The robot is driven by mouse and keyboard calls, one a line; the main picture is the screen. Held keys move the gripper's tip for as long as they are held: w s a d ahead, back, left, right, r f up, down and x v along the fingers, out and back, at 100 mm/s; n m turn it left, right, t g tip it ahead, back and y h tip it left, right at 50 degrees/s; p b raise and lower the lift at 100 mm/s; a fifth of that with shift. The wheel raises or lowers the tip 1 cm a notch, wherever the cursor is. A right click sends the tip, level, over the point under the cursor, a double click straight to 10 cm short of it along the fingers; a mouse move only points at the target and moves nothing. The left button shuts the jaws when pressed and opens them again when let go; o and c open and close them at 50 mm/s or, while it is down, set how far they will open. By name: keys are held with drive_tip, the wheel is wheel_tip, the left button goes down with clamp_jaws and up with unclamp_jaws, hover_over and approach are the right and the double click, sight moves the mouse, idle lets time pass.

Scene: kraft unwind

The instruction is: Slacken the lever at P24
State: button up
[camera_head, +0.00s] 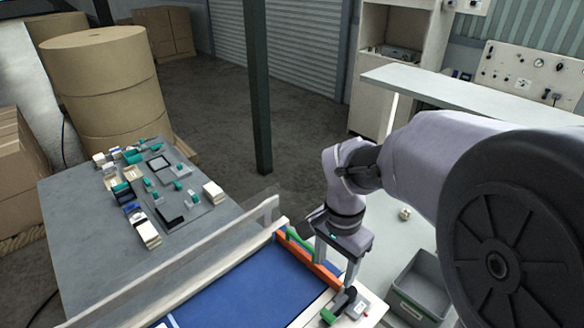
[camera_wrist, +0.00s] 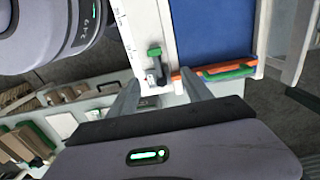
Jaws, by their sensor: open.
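A small clamp lever with a green handle and dark body (camera_head: 345,302) sits on the white end plate beside the blue bed, at the bottom of the head view. In the wrist view the green-handled lever (camera_wrist: 154,54) stands just beyond my fingers, upright on the white strip. No P24 label can be read. My gripper (camera_head: 336,272) points down over this end plate, close to the lever. In the wrist view my gripper (camera_wrist: 158,88) has its two fingers apart with nothing between them. Whether a finger touches the lever cannot be told.
The blue bed (camera_head: 250,298) has an orange bar (camera_head: 308,262) and a green bar at its end, close to my fingers. A pale rail (camera_head: 185,262) runs along it. A grey bin (camera_head: 422,285) stands at right. A grey table (camera_head: 85,220) holds several parts.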

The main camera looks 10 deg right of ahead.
sight(328, 315)
drive_tip(key=f+b, duration=0.1)
drive_tip(key=f, duration=0.4)
drive_tip(key=s+f+b, duration=0.1)
drive_tip(key=f, duration=0.4)
drive_tip(key=s+f+b, duration=0.1)
drive_tip(key=f+b, duration=0.1)
drive_tip(key=f, duration=0.4)
drive_tip(key=shift+s+a+f, duration=0.1)
drive_tip(key=shift+s+a, duration=0.05)
drive_tip(key=shift+w+f, duration=0.2)
drive_tip(key=shift+f, duration=0.15)
clamp_jaws()
